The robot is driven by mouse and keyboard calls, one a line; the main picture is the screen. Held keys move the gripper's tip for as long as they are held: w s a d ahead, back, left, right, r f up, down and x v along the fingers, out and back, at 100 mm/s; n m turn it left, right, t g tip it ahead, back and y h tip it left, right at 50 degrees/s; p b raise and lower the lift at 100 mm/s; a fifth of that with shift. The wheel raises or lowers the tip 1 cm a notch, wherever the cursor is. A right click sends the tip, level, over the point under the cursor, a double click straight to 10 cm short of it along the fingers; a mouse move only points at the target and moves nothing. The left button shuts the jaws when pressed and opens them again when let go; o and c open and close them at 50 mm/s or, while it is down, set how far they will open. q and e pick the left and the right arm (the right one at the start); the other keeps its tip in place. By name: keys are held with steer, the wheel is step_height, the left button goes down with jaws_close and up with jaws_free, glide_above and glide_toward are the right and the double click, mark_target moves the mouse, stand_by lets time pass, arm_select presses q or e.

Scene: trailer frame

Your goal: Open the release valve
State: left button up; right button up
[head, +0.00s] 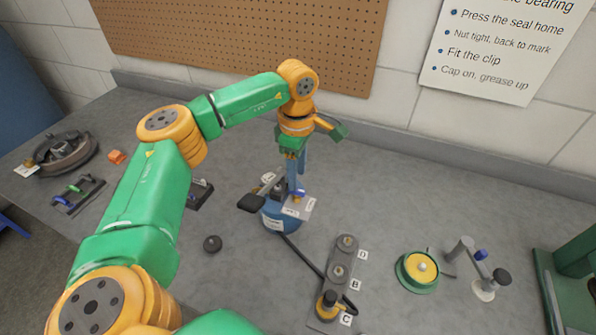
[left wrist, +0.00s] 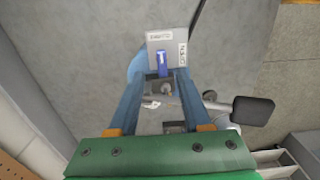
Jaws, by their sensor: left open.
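A blue pump-like unit (head: 276,222) with a white labelled plate (head: 305,208) stands on the bench. A small blue lever (head: 299,193), which looks like the release valve, is on its top. My left gripper (head: 296,188) points down over the unit. In the left wrist view, its two blue fingers (left wrist: 161,80) are apart, with the lever and knob between them in the picture; I cannot tell whether they touch. My right gripper is not in view.
The unit's black-ended handle (head: 250,203) sticks out left. A dark hose (head: 308,262) runs to a plate (head: 338,275) with posts marked D, B, C. A green-yellow round part (head: 418,270) and a grey bent stand (head: 484,288) are right.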

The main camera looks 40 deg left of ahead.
mark_target(296, 192)
arm_select(q)
steer(key=f, duration=0.1)
steer(key=s+f, duration=0.1)
steer(key=f, duration=0.1)
steer(key=shift+d+f+p, duration=0.15)
steer(key=shift+p, duration=0.25)
steer(key=shift+w+a+f, duration=0.25)
steer(key=shift+w+f, duration=0.15)
steer(key=shift+s+d+r, duration=0.1)
steer(key=shift+d+r, duration=0.05)
jaws_close()
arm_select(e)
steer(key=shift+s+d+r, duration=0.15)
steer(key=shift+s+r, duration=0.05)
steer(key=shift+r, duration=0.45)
